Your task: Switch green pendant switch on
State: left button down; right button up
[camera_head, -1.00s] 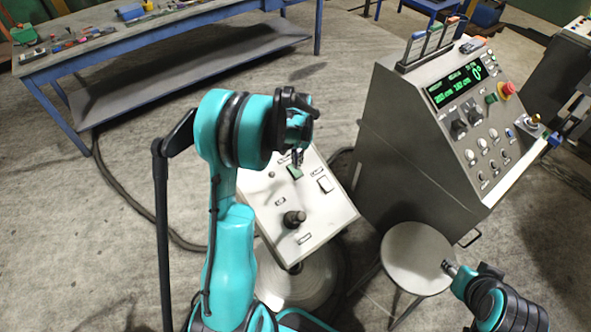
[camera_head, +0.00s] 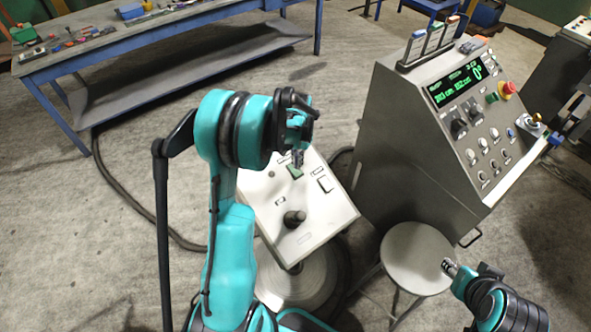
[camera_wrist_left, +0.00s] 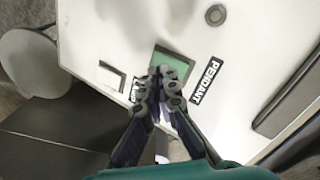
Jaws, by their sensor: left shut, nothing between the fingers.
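The green pendant switch (camera_head: 295,173) is a green rocker on the pale sloped top of a control box (camera_head: 325,217). In the left wrist view the green switch (camera_wrist_left: 172,66) lies just beyond my fingertips, beside a label reading PENDANT (camera_wrist_left: 207,81). My left gripper (camera_head: 298,158) is shut and empty, its tips at the near edge of the switch; I cannot tell whether they touch it. The fingers (camera_wrist_left: 163,80) hide part of the switch. My right gripper (camera_head: 450,268) is over the round stool, far from the switch; its jaws are too small to read.
A white rocker (camera_head: 325,184) and a black joystick (camera_head: 294,218) share the control box. A grey console (camera_head: 425,150) with a green display stands to the right, the round stool (camera_head: 418,258) in front of it. A blue workbench (camera_head: 150,40) is at the back left.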

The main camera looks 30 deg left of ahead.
aim_at(297, 173)
pick_arm(q)
jog(key=shift+f+b, duration=1.05)
jog(key=shift+f, duration=0.25)
dwell(0.4)
jog(key=shift+r, duration=0.2)
notch_tip(297, 173, up, 7)
jog(key=p, duration=0.4)
jog(key=shift+f, duration=0.15)
jog(key=shift+s+f, duration=0.1)
dwell(0.5)
